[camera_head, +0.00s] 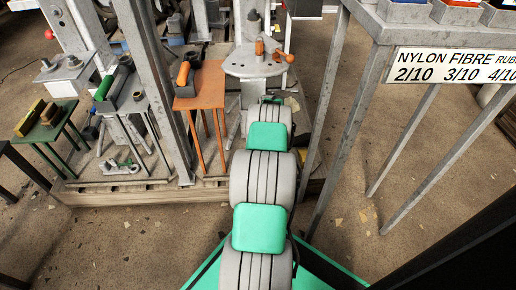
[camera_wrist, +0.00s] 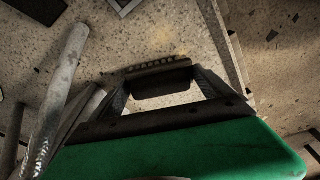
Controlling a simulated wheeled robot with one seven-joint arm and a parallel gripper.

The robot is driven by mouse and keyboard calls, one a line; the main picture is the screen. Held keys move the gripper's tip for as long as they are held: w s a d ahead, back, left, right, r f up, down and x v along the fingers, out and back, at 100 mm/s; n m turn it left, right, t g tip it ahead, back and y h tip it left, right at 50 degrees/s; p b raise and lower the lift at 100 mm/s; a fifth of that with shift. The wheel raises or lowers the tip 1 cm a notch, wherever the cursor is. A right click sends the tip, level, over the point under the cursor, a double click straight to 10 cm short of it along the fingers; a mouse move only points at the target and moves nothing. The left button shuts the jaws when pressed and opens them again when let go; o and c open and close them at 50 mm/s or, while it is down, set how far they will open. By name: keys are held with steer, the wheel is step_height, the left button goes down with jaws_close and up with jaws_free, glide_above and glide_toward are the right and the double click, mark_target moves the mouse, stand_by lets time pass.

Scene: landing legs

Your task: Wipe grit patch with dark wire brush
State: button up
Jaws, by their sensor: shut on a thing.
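In the wrist view my gripper (camera_wrist: 160,84) has its two fingers closed around a dark block. I take it to be the dark wire brush (camera_wrist: 152,68). A row of short, paler tufts shows along its far edge. The brush appears in front of a pale, speckled surface; I cannot tell whether it touches it. I cannot make out a distinct grit patch in either view. In the head view my arm reaches away from me, and its own links hide the gripper and the brush.
An orange stand (camera_head: 208,76) and a round grey plate (camera_head: 258,64) with orange-handled things stand near my arm. Left are a grey stand (camera_head: 118,103) and a green stand (camera_head: 50,128). A grey rack with a sign (camera_head: 455,66) stands right. A pale cylinder (camera_wrist: 66,70) lies left in the wrist view.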

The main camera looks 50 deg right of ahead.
steer(key=shift+f, duration=0.3)
